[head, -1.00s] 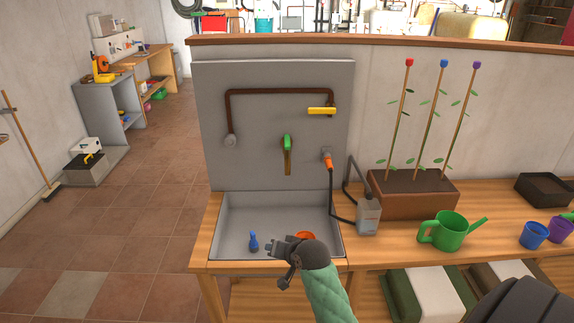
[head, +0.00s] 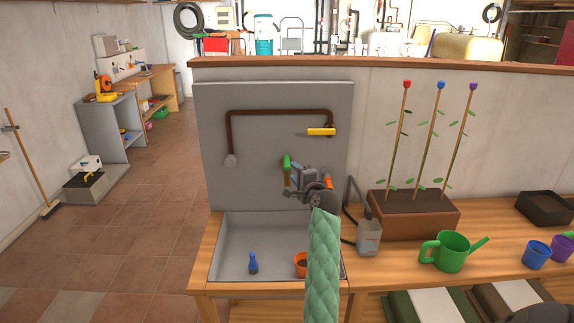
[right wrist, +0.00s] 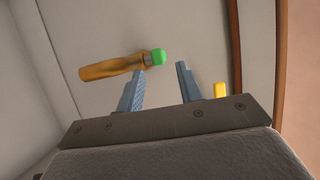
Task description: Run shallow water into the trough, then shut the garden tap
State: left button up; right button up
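The garden tap, with a green handle (head: 287,162) and a brass-coloured spout, is on the grey back panel above the trough. The trough (head: 226,262) is a grey basin; no water is visible in it. My right gripper (head: 293,181) is at the tap's right side and hides part of it. In the right wrist view the gripper (right wrist: 161,72) is open and empty. The tap's green end (right wrist: 159,57) lies just beyond the fingertips, nearer the left finger; I cannot tell whether they touch. My left gripper is not in view.
A blue bottle-like object (head: 253,264) and an orange pot (head: 300,263) stand in the trough. A yellow lever (head: 321,132) is on the brown pipe above. An orange connector (head: 329,183) is close right of my gripper. A green watering can (head: 448,252) stands on the bench.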

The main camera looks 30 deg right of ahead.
aim_at(287, 162)
jog(key=w+p, duration=0.1)
jog(key=w, duration=0.3)
jog(key=w+d+p, duration=0.1)
jog(key=w, duration=0.1)
jog(key=shift+w+p, duration=0.2)
jog(key=shift+p, duration=0.1)
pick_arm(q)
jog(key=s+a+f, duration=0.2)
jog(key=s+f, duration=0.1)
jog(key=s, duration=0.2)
pick_arm(e)
jog(key=shift+w, duration=0.35)
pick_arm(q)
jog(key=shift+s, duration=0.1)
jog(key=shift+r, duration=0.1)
pick_arm(e)
grip_shut()
jog(key=shift+f, duration=0.1)
